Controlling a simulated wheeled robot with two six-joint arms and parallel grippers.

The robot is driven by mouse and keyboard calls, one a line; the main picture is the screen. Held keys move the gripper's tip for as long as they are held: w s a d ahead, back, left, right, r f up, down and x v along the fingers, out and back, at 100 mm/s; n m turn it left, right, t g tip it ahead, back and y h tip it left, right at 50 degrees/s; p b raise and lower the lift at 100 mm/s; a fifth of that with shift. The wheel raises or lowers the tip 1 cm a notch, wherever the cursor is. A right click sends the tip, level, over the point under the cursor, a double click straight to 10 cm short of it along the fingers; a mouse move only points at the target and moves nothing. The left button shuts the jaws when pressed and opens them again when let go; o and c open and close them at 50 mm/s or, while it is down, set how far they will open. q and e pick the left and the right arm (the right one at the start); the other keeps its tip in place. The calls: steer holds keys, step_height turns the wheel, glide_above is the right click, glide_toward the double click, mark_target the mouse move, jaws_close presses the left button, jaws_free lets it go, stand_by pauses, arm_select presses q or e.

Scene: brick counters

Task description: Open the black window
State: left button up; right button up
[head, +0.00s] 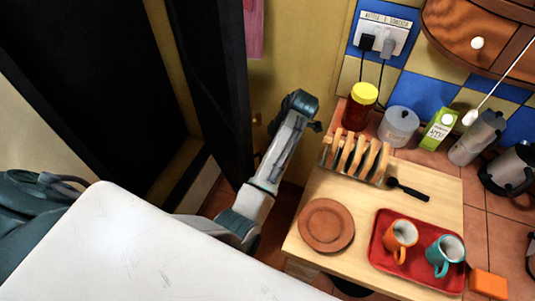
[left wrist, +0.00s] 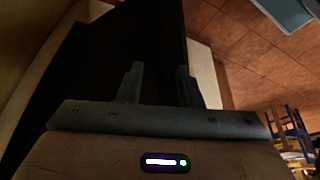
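The black window, a tall dark panel (head: 212,75), stands at the upper left of the head view beside a dark opening (head: 85,75). I cannot tell from this view how far it is open. In the left wrist view a dark panel (left wrist: 130,60) fills the middle, beyond my left gripper (left wrist: 161,82). That gripper's two fingers are apart, with nothing visible held between them. The left gripper is not seen in the head view. An arm of mine, apparently the right, reaches up beside the panel; its end (head: 308,110) is near the yellow wall, its fingers unclear.
A wooden counter board (head: 380,205) at the right holds a brown plate (head: 326,225), a toast rack (head: 356,157) and a red tray (head: 390,262) with two mugs. A jar (head: 360,107) stands behind. Tiled floor (left wrist: 265,85) lies right of the dark panel.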

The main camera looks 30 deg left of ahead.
arm_select(q)
steer(key=x, duration=0.9)
steer(key=shift+a+f+b, duration=0.2)
steer(key=shift+f+b, duration=0.05)
steer(key=shift+b, duration=0.15)
steer(key=shift+s+a+f, duration=0.1)
steer(key=shift+a+f, duration=0.05)
steer(key=shift+f, duration=0.35)
jaws_close()
